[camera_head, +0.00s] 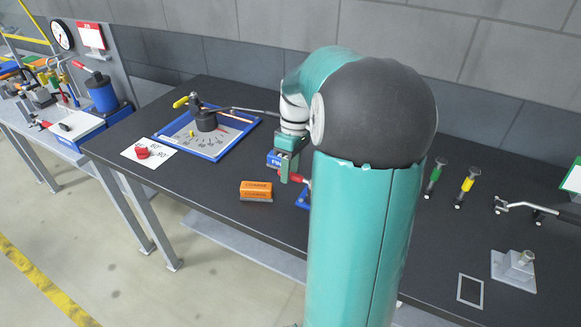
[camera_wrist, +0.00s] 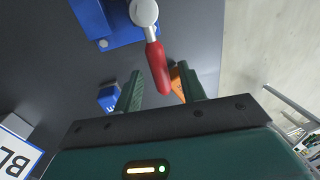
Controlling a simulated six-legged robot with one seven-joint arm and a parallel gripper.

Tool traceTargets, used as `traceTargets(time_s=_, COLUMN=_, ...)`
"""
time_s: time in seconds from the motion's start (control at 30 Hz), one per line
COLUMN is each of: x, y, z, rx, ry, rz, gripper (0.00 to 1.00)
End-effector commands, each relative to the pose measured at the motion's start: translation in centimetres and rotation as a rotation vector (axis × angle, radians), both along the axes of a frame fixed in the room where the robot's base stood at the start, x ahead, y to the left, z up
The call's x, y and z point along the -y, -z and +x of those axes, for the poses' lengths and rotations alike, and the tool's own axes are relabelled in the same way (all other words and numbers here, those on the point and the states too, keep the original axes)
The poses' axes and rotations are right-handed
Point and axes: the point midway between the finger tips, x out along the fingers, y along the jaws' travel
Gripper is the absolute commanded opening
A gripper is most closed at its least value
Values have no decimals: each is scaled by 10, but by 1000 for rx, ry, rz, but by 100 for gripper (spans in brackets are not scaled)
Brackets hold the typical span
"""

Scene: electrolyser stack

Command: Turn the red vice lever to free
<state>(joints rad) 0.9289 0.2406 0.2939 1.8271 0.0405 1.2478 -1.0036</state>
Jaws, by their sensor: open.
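The red vice lever (camera_wrist: 158,68) has a red handle on a grey metal pivot in the wrist view. It belongs to a blue vice (camera_wrist: 108,22), which is partly cut off by the picture edge. My gripper (camera_wrist: 160,75) is open, and the handle's end reaches between its two fingers, closer to the right one. I cannot tell whether they touch. In the head view my gripper (camera_head: 288,170) points down at the lever (camera_head: 301,181), and my arm hides most of the vice (camera_head: 304,198). Any marking for the free position is not visible.
An orange block (camera_head: 256,191) lies on the dark bench left of the vice, and a small blue block (camera_head: 274,159) stands behind. A blue-framed dial board (camera_head: 215,150) is further left. Green and yellow handled tools (camera_head: 466,187) are at right. The bench front between is clear.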

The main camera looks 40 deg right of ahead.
Motion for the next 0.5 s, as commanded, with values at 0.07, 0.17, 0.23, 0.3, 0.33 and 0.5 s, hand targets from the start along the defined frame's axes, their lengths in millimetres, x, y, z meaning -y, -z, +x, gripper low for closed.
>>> traceTargets(time_s=0.07, x=0, y=0, z=0, rx=0, ry=0, rz=0, gripper=37)
traceTargets(time_s=0.17, x=0, y=0, z=0, rx=0, ry=0, rz=0, gripper=17)
traceTargets(time_s=0.23, x=0, y=0, z=0, rx=0, ry=0, rz=0, gripper=3)
traceTargets(time_s=0.3, x=0, y=0, z=0, rx=0, ry=0, rz=0, gripper=0)
traceTargets(time_s=0.33, x=0, y=0, z=0, rx=0, ry=0, rz=0, gripper=0)
traceTargets(time_s=0.5, x=0, y=0, z=0, rx=0, ry=-4, rz=0, gripper=0)
